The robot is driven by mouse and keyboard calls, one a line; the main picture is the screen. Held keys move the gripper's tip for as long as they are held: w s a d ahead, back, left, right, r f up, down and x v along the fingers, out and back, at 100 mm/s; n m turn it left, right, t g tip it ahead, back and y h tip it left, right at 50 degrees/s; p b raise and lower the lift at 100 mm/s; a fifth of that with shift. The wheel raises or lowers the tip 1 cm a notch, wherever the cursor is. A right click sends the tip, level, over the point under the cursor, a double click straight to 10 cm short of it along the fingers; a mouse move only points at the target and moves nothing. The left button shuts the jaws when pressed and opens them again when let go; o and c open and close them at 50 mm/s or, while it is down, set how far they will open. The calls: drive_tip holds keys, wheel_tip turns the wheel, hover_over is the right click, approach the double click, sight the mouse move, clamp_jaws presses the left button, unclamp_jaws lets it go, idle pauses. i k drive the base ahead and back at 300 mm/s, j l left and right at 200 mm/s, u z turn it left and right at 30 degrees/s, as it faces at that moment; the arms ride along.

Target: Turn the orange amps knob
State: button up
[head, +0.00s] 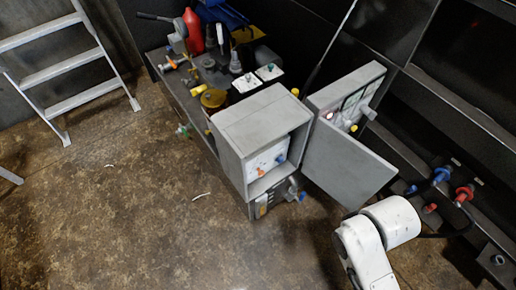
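An open grey box (233,125) stands on the bench. Inside it is a white panel (264,159) with a small orange knob (261,171) low on its left part. A small blue knob (280,158) sits to the right of the orange one. The markings on the panel are too small to read, and so is the way the orange knob points. My white arm shows at the bottom right, to the right of and nearer than the box. I cannot see my gripper in this view.
The box's grey door (347,165) hangs open to the right, between the box and my arm. Bottles and tools, including a red bottle (193,32), crowd the bench behind. A ladder (65,65) stands at the left. The brown floor in front is mostly clear.

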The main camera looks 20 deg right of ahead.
sight(261, 173)
drive_tip(key=i+j+u, duration=0.6)
drive_tip(key=i+u, duration=0.15)
drive_tip(key=i+j+u, duration=0.1)
drive_tip(key=i+u, duration=0.25)
drive_tip(key=i, duration=0.2)
drive_tip(key=i+j+z, duration=0.1)
drive_tip(key=i+z, duration=0.2)
drive_tip(key=i+j+z, duration=0.15)
drive_tip(key=i+z, duration=0.15)
drive_tip(key=i+j+z, duration=0.25)
drive_tip(key=z, duration=0.2)
drive_tip(key=i+j+z, duration=0.35)
drive_tip(key=z, duration=0.15)
drive_tip(key=i+j+z, duration=0.2)
drive_tip(key=j+z, duration=0.25)
drive_tip(key=i+j+z, duration=0.15)
drive_tip(key=j, duration=0.3)
drive_tip(key=k+l+u, duration=0.1)
drive_tip(key=k+l, duration=0.4)
drive_tip(key=l, duration=0.4)
drive_tip(key=k+l+u, duration=0.15)
drive_tip(key=k+l, duration=0.4)
drive_tip(key=l, duration=0.3)
drive_tip(key=k+l+u, duration=0.1)
drive_tip(key=k+l, duration=0.5)
drive_tip(key=l, duration=0.15)
drive_tip(key=k+l+u, duration=0.15)
drive_tip(key=k+l, duration=0.5)
drive_tip(key=l, duration=0.1)
